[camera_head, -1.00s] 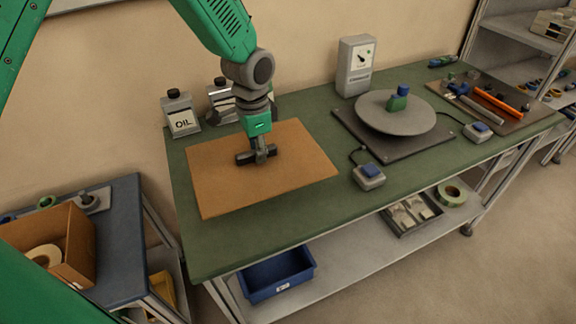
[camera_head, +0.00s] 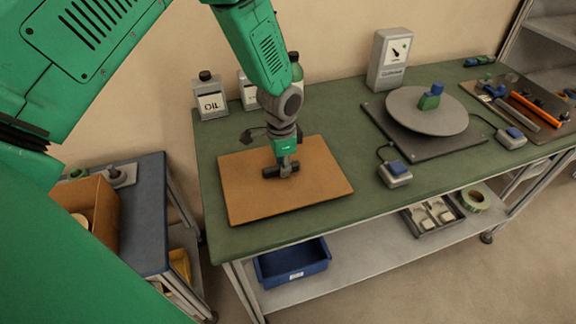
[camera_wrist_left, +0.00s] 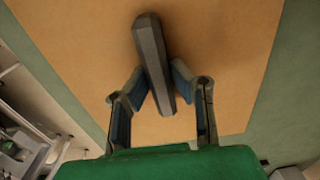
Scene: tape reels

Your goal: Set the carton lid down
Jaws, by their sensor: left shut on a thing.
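The carton lid (camera_head: 325,183) is a flat brown board with a dark bar handle on its top. It lies level at the left part of the green bench top; I cannot tell whether it touches the bench or is just above it. My left gripper (camera_head: 281,170) points down and is shut on the handle. In the left wrist view the fingers (camera_wrist_left: 160,95) stand on either side of the dark handle (camera_wrist_left: 152,58), with the lid (camera_wrist_left: 225,50) beneath. The open carton (camera_head: 105,212) stands on the blue side table, partly hidden by my green arm. My right gripper is not in view.
Oil containers (camera_head: 211,103) stand behind the lid. A turntable (camera_head: 410,122), a meter box (camera_head: 388,68) and a switch box (camera_head: 395,174) are to its right. A blue bin (camera_head: 292,265) sits on the lower shelf. A bare bench strip (camera_head: 340,212) runs in front of the lid.

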